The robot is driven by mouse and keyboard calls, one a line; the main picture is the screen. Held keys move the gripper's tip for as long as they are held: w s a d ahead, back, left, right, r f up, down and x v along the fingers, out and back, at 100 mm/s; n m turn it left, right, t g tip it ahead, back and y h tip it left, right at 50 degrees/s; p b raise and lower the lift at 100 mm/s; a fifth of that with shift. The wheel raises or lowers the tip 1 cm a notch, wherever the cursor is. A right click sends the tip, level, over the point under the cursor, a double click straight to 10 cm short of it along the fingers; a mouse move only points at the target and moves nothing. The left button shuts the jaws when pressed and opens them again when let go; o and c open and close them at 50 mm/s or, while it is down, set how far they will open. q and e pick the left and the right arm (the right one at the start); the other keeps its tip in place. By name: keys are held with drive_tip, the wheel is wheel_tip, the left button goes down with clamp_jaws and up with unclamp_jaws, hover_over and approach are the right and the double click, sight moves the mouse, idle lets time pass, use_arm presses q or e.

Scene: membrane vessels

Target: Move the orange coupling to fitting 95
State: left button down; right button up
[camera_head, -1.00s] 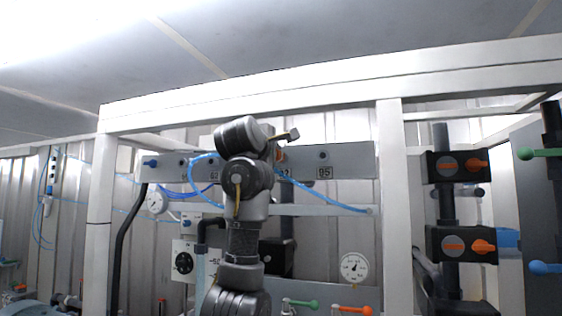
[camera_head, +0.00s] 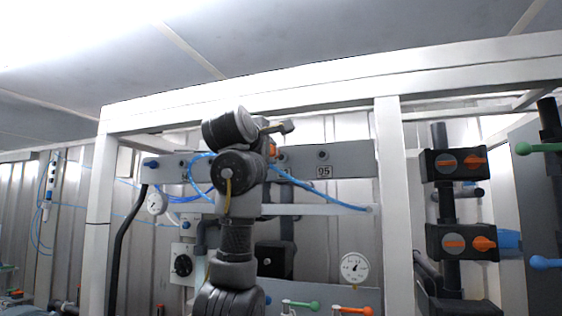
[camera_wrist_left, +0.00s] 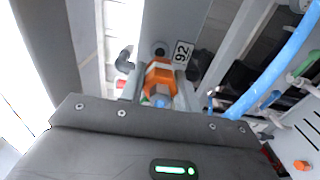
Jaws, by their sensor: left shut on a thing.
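The orange coupling (camera_wrist_left: 160,77) is between the fingers of my left gripper (camera_wrist_left: 160,88) in the left wrist view, and the gripper is shut on it. The 92 label is beside it there. In the head view a bit of orange coupling (camera_head: 272,150) shows behind my left wrist, which hides most of the gripper and whatever lies behind. Fitting 95 (camera_head: 323,155) is a dark round port on the grey rail, above its 95 label (camera_head: 323,172), right of my gripper. Its port looks empty. My right gripper is not in view.
A blue hose (camera_head: 318,191) runs from near the gripper to the right end of the lower rail; a blue hose (camera_wrist_left: 275,72) also crosses the left wrist view. White frame posts (camera_head: 391,200) flank the rail. A gauge (camera_head: 354,267) and valve handles sit below.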

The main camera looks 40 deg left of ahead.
use_arm(q)
drive_tip(key=shift+s+d, duration=0.1)
drive_tip(key=shift+s, duration=0.2)
drive_tip(key=shift+s+d+r+p, duration=0.2)
drive_tip(key=shift+s+p, duration=0.2)
drive_tip(key=shift+s, duration=0.15)
drive_tip(key=shift+s+f, duration=0.2)
drive_tip(key=shift+s, duration=0.1)
